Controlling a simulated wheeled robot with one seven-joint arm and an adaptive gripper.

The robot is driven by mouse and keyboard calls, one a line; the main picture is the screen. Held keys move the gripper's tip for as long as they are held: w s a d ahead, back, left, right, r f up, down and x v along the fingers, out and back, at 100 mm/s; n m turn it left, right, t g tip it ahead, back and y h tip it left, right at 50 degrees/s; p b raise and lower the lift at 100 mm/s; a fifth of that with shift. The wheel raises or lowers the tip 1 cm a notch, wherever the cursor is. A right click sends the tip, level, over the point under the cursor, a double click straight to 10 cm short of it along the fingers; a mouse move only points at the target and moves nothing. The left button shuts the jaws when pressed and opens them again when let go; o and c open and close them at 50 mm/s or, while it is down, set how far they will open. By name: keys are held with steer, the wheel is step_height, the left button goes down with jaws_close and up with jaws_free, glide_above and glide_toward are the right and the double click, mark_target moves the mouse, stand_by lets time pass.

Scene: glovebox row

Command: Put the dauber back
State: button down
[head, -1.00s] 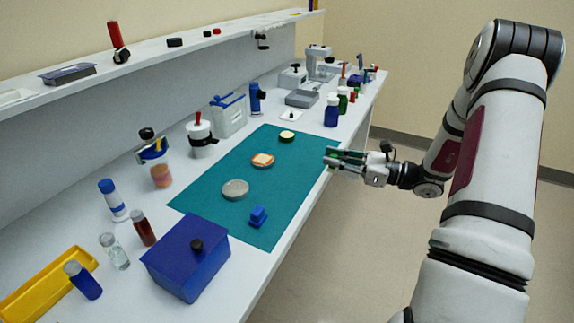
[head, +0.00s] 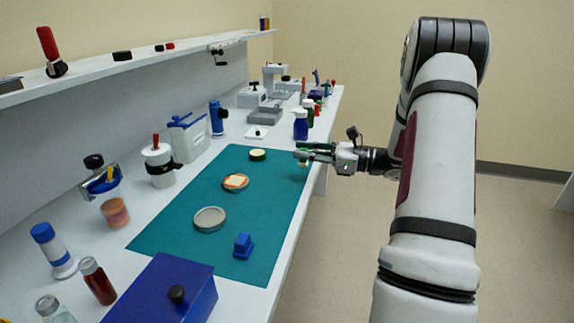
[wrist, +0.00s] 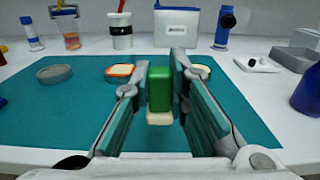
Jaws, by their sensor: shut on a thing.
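The dauber is a green block with a cream pad at its lower end (wrist: 160,92). In the wrist view it is upright between the two fingers of my gripper (wrist: 160,100), which is shut on it. In the head view my gripper (head: 300,155) is by the right edge of the teal mat (head: 180,225), with the dauber's cream pad (head: 303,164) just below the fingers.
A blue box with a black knob (head: 165,290) stands at the near end. Vials, a white canister (head: 159,168), a white-and-blue case (head: 188,135) and a blue tube (head: 217,120) line the back. Blue (head: 300,125) and green bottles stand beyond the gripper. A shelf runs above.

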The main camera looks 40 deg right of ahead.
steer(key=x, duration=0.4)
steer(key=shift+w+f, duration=0.2)
steer(key=shift+w, duration=0.1)
steer(key=shift+w+f+b, duration=0.15)
steer(key=shift+f+b, duration=0.5)
steer(key=shift+f, duration=1.1)
steer(key=shift+f, duration=0.2)
steer(key=c, duration=1.6)
jaws_free()
steer(key=shift+o, duration=0.2)
steer(key=shift+r, duration=0.15)
